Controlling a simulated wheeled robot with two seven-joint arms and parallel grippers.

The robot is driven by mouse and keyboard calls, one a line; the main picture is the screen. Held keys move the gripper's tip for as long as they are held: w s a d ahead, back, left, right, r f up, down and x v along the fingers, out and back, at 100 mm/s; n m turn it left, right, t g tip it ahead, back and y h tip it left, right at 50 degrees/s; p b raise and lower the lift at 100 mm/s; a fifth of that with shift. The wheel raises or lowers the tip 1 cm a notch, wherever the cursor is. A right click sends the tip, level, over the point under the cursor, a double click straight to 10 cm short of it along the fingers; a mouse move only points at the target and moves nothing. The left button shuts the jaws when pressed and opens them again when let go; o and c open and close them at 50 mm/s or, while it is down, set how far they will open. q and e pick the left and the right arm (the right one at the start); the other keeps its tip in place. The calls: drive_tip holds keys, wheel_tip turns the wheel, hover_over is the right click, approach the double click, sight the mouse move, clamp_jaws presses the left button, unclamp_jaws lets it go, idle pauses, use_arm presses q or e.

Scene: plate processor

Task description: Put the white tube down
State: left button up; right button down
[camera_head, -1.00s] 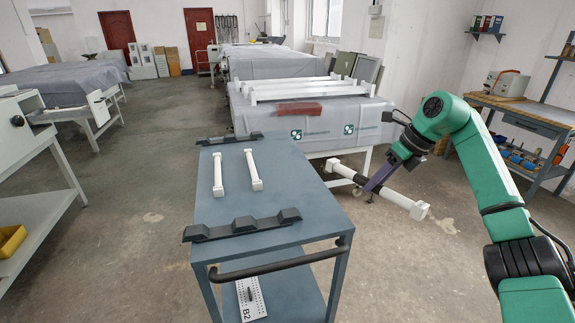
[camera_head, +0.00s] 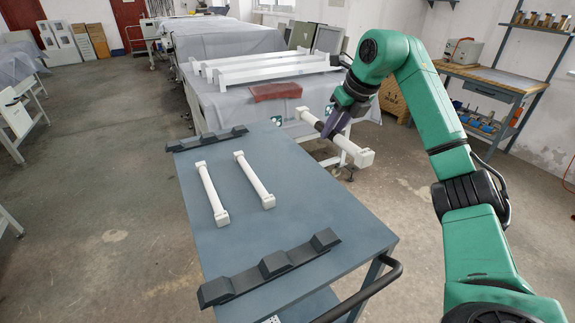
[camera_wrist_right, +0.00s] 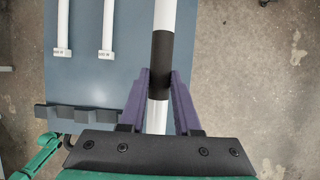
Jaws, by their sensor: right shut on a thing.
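A white tube with square white ends and a black band (camera_head: 363,158) is held in the air by my right gripper (camera_head: 333,123), whose purple fingers are shut around its middle. In the right wrist view, the fingers (camera_wrist_right: 160,76) close on the tube (camera_wrist_right: 165,14) by the black band, and the tube lies over the right part of the cart top. Two similar white tubes lie side by side on the blue-grey cart (camera_head: 300,215): a left one (camera_head: 211,192) and a right one (camera_head: 254,180). My left gripper is not in view.
Black notched rests stand on the cart at the near edge (camera_head: 272,265) and the far edge (camera_head: 207,139). The cart top right of the lying tubes is bare. Behind stands a grey-covered table with white beams (camera_head: 270,73) and a red-brown block (camera_head: 275,91).

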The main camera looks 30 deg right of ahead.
sight(323, 197)
drive_tip(key=f, duration=0.1)
drive_tip(key=s+f+b, duration=0.1)
drive_tip(key=f, duration=0.2)
drive_tip(key=shift+s+d, duration=0.15)
drive_tip(key=shift+s, duration=0.2)
drive_tip(key=f, duration=0.5)
drive_tip(key=f+b, duration=0.1)
drive_tip(key=f, duration=0.4)
drive_tip(key=w+f, duration=0.1)
drive_tip(key=f, duration=0.4)
drive_tip(key=shift+f, duration=0.35)
use_arm(q)
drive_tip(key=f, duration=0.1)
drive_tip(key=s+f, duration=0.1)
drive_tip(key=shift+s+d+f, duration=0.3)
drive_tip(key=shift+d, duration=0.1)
drive_tip(key=shift+b, duration=0.3)
use_arm(e)
drive_tip(key=shift+s+f, duration=0.1)
drive_tip(key=shift+f, duration=0.1)
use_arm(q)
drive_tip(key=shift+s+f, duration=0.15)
use_arm(e)
drive_tip(key=c, duration=0.6)
unclamp_jaws()
